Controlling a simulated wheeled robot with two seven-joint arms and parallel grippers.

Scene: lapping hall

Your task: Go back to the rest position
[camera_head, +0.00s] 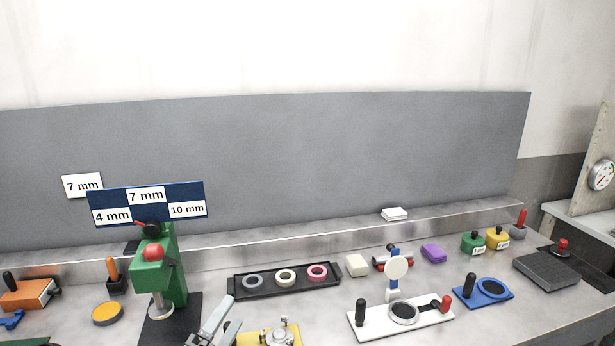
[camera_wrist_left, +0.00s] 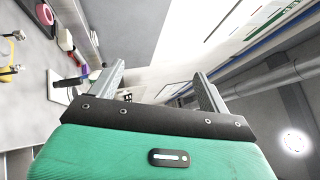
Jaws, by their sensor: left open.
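My left gripper (camera_head: 218,322) shows at the bottom edge of the head view, in front of the workbench, with its two grey fingers apart. In the left wrist view, its fingers (camera_wrist_left: 160,80) stand open with nothing between them. The gripper is tilted, and that view looks past the bench toward the wall and ceiling. My right gripper is in neither view.
The workbench (camera_head: 240,315) carries a green press (camera_head: 175,270), a black tray (camera_head: 240,293) with three rings, a white fixture (camera_head: 430,318), a blue fixture (camera_head: 497,301) and a yellow fixture (camera_head: 250,338) close to my left gripper. A grey panel (camera_head: 330,160) stands behind.

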